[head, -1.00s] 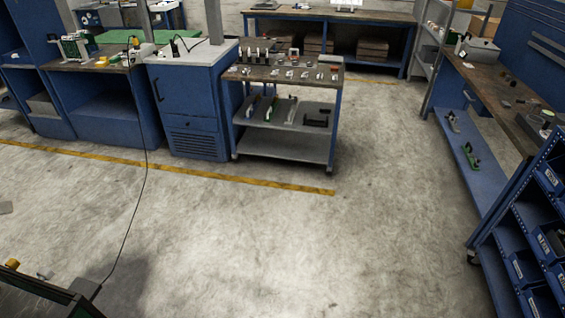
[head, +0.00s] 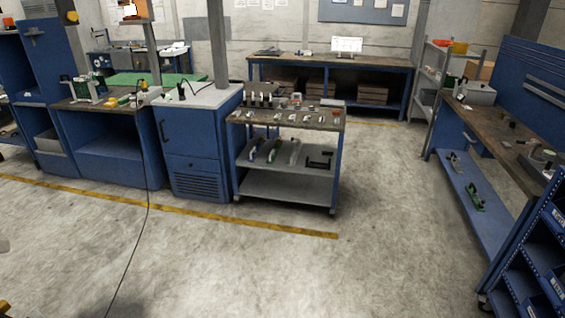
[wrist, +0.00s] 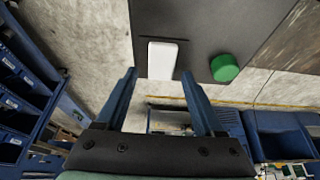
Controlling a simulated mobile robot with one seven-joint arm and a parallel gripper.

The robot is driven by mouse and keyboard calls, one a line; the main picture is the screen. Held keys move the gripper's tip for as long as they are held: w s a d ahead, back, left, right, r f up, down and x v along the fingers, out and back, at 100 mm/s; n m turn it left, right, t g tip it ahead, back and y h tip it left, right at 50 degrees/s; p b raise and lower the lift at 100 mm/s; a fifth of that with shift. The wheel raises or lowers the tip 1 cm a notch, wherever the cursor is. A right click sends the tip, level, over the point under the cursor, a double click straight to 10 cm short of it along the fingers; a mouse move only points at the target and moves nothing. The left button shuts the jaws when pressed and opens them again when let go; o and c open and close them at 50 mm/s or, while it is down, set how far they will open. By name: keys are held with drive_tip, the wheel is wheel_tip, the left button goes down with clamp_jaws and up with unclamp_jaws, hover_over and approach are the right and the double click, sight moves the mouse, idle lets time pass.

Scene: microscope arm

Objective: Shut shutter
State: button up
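In the wrist view a dark panel (wrist: 205,25) fills the upper middle. It carries a white rectangular tab (wrist: 162,60) and a round green knob (wrist: 224,68) to its right. I cannot tell for sure which part is the shutter. My gripper (wrist: 158,75) is open, with its two blue fingers pointing toward the panel. The white tab appears between the fingertips in the picture. A gap shows on both sides of it, and the depth between them is unclear. The head view does not show my gripper or this panel.
In the head view a tool cart (head: 287,187), a blue cabinet (head: 195,150) and workbenches stand across the room. A blue bin rack (head: 540,255) is at lower right. The concrete floor (head: 370,230) between is open. A thin cable (head: 140,238) crosses it at left.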

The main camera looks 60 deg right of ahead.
drive_tip(key=b+v, duration=0.1)
drive_tip(key=v, duration=1.2)
drive_tip(key=shift+w, duration=0.1)
idle(0.4)
drive_tip(key=w+d+r+n+t+h+b, duration=0.3)
drive_tip(key=w+r+t, duration=0.5)
drive_tip(key=w+r, duration=1)
drive_tip(key=w+a+r+n+t+y, duration=0.2)
drive_tip(key=w+a+r+n+t, duration=0.15)
drive_tip(key=w+r, duration=0.4)
drive_tip(key=a+r+n+t+y, duration=0.1)
drive_tip(key=a+r+n+t, duration=0.2)
drive_tip(key=r, duration=0.7)
drive_tip(key=a+r+n+t+y, duration=0.1)
drive_tip(key=a+r+t, duration=0.3)
drive_tip(key=r, duration=0.6)
drive_tip(key=s+a+r+n+t+y+b, duration=0.1)
drive_tip(key=s+a+r+t, duration=0.1)
drive_tip(key=r, duration=0.6)
drive_tip(key=s+a+r+n+t+y, duration=0.2)
drive_tip(key=s+r+t, duration=0.3)
drive_tip(key=r, duration=0.3)
drive_tip(key=shift+s+a+b, duration=0.4)
drive_tip(key=shift+s+a, duration=0.1)
drive_tip(key=shift+s, duration=0.35)
